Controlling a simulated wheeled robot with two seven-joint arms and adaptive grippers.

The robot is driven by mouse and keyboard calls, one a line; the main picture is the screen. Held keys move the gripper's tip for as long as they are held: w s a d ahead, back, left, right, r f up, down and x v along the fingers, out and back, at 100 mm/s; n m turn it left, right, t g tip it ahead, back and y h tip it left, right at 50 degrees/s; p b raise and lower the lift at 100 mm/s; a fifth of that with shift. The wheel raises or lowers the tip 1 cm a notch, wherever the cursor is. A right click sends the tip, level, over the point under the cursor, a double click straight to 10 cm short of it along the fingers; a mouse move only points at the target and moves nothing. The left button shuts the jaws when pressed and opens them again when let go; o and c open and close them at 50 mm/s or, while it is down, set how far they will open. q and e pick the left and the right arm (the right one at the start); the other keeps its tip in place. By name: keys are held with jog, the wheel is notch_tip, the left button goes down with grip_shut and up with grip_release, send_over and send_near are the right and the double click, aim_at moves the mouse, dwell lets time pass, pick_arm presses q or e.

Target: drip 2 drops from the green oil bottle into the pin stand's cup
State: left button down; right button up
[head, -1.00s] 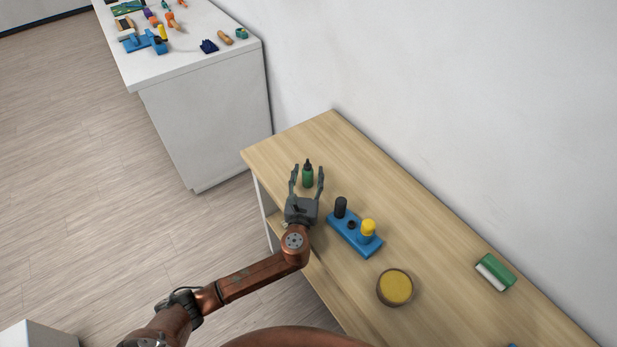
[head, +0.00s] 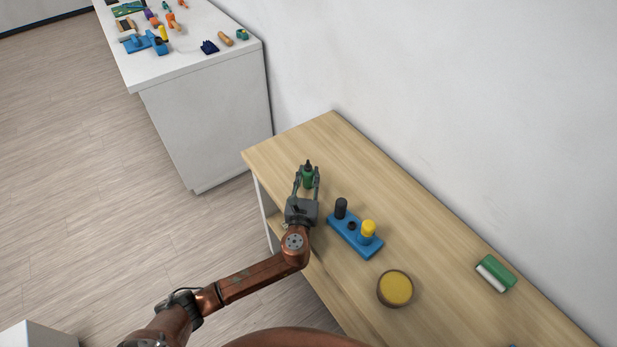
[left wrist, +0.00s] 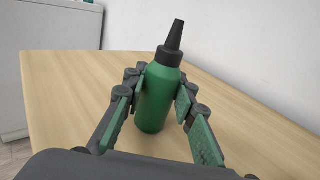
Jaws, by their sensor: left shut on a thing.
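The green oil bottle (head: 308,176) with a black pointed nozzle stands upright on the wooden table near its far left corner. It also shows in the left wrist view (left wrist: 155,100). My left gripper (head: 307,178) is shut on the bottle's body, one finger on each side. The blue pin stand (head: 366,246) is to the right and nearer. It carries a black post (head: 341,206), a yellow pin (head: 368,229) and, between them, a small dark round part (head: 351,226) that may be the cup; I cannot see into it. My right gripper is not in view.
A round container with a yellow top (head: 395,288) stands nearer on the wooden table (head: 430,255). A green and white block (head: 496,272) lies further right. A white counter (head: 205,100) with several small things is at the upper left. A wall runs behind the table.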

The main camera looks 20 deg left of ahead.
aim_at(308, 168)
pick_arm(q)
jog(key=shift+r, duration=0.1)
jog(key=shift+r, duration=0.25)
jog(key=r, duration=0.1)
jog(key=r+p, duration=0.2)
jog(key=shift+s+d+r, duration=0.15)
jog(key=shift+s+r, duration=0.1)
jog(key=shift+r, duration=0.1)
jog(key=s+d+r+p, duration=0.4)
jog(key=s+r, duration=0.4)
jog(key=s, duration=0.4)
jog(key=shift+s+d+r+p, duration=0.25)
jog(key=shift+d+r+p, duration=0.05)
jog(key=shift+d, duration=0.2)
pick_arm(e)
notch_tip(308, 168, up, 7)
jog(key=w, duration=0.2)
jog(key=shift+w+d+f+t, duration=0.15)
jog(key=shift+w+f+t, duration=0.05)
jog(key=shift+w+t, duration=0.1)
